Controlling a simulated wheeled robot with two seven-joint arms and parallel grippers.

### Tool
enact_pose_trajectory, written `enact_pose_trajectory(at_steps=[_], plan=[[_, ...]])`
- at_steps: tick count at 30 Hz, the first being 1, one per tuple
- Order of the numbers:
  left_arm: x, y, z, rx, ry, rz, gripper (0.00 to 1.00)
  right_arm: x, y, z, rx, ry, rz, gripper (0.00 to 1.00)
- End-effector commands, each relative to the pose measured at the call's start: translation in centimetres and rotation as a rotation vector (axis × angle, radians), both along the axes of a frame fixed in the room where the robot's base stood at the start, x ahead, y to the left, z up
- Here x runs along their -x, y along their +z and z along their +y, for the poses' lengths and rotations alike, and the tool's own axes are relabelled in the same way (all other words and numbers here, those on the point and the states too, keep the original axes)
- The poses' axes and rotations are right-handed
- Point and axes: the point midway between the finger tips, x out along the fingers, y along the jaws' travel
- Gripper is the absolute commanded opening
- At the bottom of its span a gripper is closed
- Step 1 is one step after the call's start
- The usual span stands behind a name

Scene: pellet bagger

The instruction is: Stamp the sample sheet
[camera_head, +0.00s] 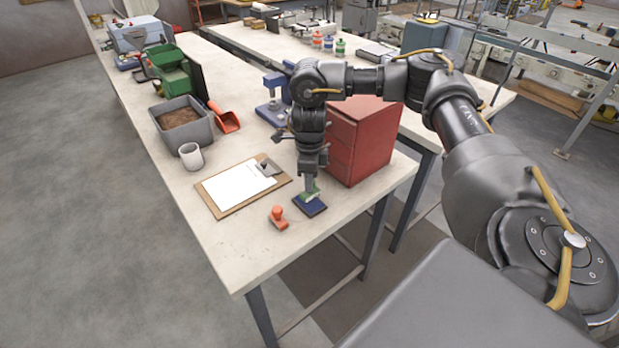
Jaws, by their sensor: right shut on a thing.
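A white sample sheet (236,189) lies on a brown clipboard (213,208) near the front of the table. My right gripper (311,180) comes down from above and is shut on a green stamp (309,192). The green stamp is upright over a dark blue ink pad (315,208) and seems to touch it. The gripper hides part of the stamp. My left gripper is not in view.
A red drawer cabinet (369,140) stands close behind and right of my right gripper. A white cup (191,157), a grey bin of brown pellets (181,120) and an orange scoop (224,118) are beyond the clipboard. The table's near corner (236,270) is clear.

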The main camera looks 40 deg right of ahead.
Motion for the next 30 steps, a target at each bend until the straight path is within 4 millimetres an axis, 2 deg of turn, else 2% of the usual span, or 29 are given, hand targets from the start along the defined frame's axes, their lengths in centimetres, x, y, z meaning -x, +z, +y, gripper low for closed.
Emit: enact_pose_trajectory(at_steps=[1, 16, 27, 30], plan=[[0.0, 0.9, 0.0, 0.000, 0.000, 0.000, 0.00, 0.0, 0.9, 0.0, 0.000, 0.000, 0.000, 0.11], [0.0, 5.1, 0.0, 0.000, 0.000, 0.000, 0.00, 0.0, 4.7, 0.0, 0.000, 0.000, -0.001, 0.11], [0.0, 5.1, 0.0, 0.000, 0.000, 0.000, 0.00, -0.1, 4.7, 0.0, 0.000, 0.002, -0.001, 0.11], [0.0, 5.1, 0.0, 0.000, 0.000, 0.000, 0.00, -0.1, 4.9, 0.7, 0.000, 0.053, -0.003, 0.11]])
